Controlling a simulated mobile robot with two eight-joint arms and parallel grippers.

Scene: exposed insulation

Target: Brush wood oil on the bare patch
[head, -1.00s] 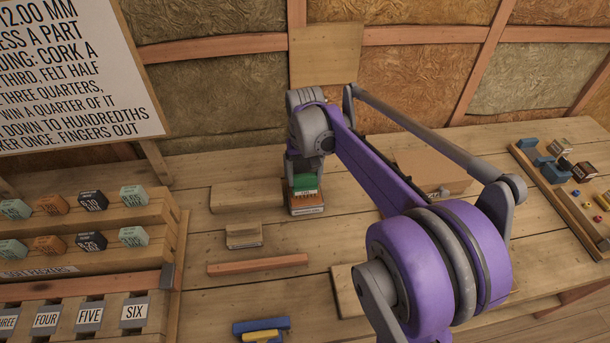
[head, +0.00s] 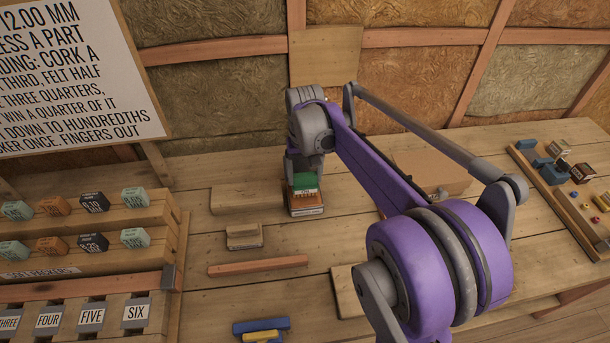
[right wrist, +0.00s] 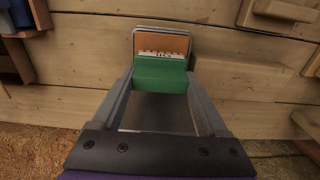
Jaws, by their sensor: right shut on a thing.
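My right gripper (head: 304,171) is shut on a green block-shaped handle (head: 305,182), perhaps the brush. The handle also shows between the fingers in the right wrist view (right wrist: 160,75). Just beyond it is a flat orange surface (right wrist: 165,42) in a thin grey rim, with a pale jagged strip, bristles or print, along the handle's edge. In the head view the orange piece (head: 306,197) is low over the bench; I cannot tell whether handle and orange piece are joined. No bare patch can be made out for certain. My left gripper is not in view.
A pale board (head: 232,199), a small wood block (head: 244,236) and a reddish strip (head: 258,265) lie left of the gripper. A cardboard-coloured box (head: 430,172) stands right, behind my arm. A stepped rack (head: 150,211) stands left, blue and yellow pieces (head: 261,328) in front.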

